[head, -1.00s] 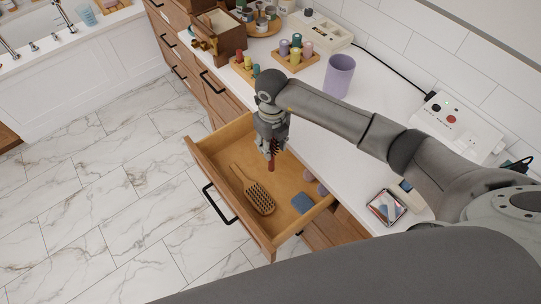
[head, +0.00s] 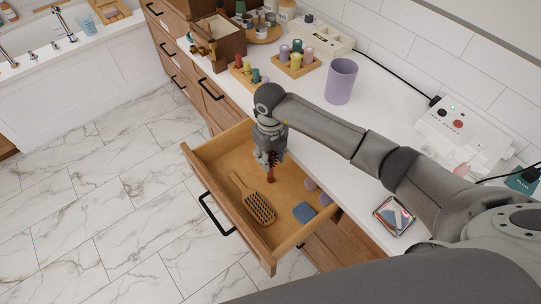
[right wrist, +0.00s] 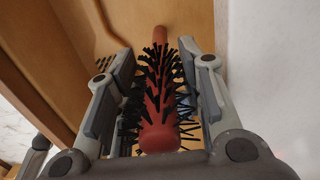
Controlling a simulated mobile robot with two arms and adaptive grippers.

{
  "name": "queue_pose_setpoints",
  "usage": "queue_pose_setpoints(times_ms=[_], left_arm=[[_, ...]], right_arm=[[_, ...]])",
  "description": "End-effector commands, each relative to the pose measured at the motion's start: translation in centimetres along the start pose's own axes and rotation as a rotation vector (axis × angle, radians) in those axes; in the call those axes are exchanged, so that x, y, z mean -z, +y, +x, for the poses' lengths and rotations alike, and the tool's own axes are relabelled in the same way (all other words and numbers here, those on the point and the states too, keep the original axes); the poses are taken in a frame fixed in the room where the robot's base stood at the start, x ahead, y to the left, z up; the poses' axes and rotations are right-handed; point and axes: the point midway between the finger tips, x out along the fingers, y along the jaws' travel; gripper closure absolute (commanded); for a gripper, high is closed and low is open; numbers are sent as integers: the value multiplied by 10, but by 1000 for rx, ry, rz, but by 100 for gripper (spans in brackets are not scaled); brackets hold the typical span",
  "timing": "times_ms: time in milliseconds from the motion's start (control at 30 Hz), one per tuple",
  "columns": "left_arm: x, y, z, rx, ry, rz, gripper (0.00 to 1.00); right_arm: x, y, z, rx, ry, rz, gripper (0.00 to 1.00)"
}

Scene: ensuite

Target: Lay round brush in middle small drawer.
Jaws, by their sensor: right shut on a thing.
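The round brush (right wrist: 158,100) has a red body and black bristles. My right gripper (head: 270,158) is shut on it, and the right wrist view shows it between the two fingers. In the head view the brush (head: 271,175) hangs upright with its red handle end down, over the open drawer (head: 222,150). I cannot tell whether its tip touches the drawer floor. The drawer is wooden with a black handle and holds a paddle brush (head: 259,208), a blue item (head: 304,212) and two small mauve round items (head: 318,192). My left gripper is not in view.
The white counter (head: 300,100) behind carries a purple cup (head: 340,80), wooden trays of rollers (head: 296,66), a wooden box (head: 218,42) and a small glossy tray (head: 394,216). The drawer's back-left floor looks clear. The marble floor (head: 90,200) is open.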

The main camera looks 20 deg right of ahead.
Motion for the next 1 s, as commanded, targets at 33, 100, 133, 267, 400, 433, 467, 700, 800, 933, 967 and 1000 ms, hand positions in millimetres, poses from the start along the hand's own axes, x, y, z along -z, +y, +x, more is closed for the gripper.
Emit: queue_pose_setpoints(times_ms=[33,100,133,267,400,433,467,700,800,933,967,1000], left_arm=[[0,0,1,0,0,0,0],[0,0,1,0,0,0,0],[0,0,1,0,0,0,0],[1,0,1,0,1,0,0],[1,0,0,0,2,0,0],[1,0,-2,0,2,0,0],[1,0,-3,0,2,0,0],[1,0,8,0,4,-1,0],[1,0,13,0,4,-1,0],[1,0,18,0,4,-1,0],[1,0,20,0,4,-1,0],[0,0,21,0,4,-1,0]], right_arm=[[0,0,1,0,0,0,62],[0,0,1,0,0,0,55],[0,0,1,0,0,1,55],[0,0,1,0,1,1,55],[0,0,0,0,0,1,55],[0,0,-2,0,0,1,55],[0,0,-3,0,0,1,55],[-2,-1,-40,2,-6,0,55],[-2,-1,-63,2,-7,0,55],[-1,-1,-89,2,-5,0,55],[-1,-1,-94,2,-5,0,55],[-1,-1,-101,2,-4,-1,55]])
